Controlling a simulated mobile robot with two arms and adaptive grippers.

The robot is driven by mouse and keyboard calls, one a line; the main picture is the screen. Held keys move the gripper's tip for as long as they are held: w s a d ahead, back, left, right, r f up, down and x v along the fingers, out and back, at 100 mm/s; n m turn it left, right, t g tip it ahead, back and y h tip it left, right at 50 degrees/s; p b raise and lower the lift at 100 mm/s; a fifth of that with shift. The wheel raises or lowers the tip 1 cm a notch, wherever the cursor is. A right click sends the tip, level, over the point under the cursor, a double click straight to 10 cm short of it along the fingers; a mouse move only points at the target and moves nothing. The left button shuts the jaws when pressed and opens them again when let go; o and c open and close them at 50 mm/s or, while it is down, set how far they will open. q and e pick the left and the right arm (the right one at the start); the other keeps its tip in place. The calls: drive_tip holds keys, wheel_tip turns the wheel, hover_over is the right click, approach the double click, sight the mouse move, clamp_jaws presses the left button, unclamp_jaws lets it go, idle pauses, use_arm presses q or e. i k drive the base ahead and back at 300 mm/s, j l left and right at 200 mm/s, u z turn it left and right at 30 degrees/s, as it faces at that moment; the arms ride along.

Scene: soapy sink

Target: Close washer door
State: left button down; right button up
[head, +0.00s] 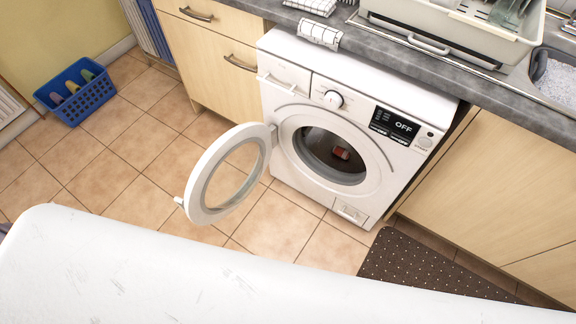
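The white washer (370,95) stands under the grey counter, in the middle of the head view. Its round door (196,190) hangs wide open, swung out to the left of the drum opening, with its handle tab at the outer left edge. The drum (318,160) is exposed, and a small reddish-brown item (341,153) lies inside it. The display reads OFF. Neither of my grippers is in view.
A large white surface (200,275) fills the foreground. Wooden cabinets flank the washer. Tiled floor around the door is clear.

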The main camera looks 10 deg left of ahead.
sight(193, 204)
drive_tip(key=j+z, duration=0.3)
drive_tip(key=z, duration=0.15)
drive_tip(key=j+z, duration=0.65)
drive_tip(key=z, duration=0.2)
drive_tip(key=k+j+z, duration=0.15)
drive_tip(key=z, duration=0.25)
drive_tip(key=k+j, duration=0.2)
drive_tip(key=j, duration=0.2)
drive_tip(key=k+j, duration=0.2)
drive_tip(key=j, duration=0.2)
drive_tip(key=k+j, duration=0.2)
drive_tip(key=j, duration=0.2)
drive_tip(key=k+j, duration=0.2)
drive_tip(key=j, duration=0.2)
drive_tip(key=k+j, duration=0.2)
drive_tip(key=j, duration=0.2)
drive_tip(key=k+j, duration=0.2)
drive_tip(key=j, duration=0.2)
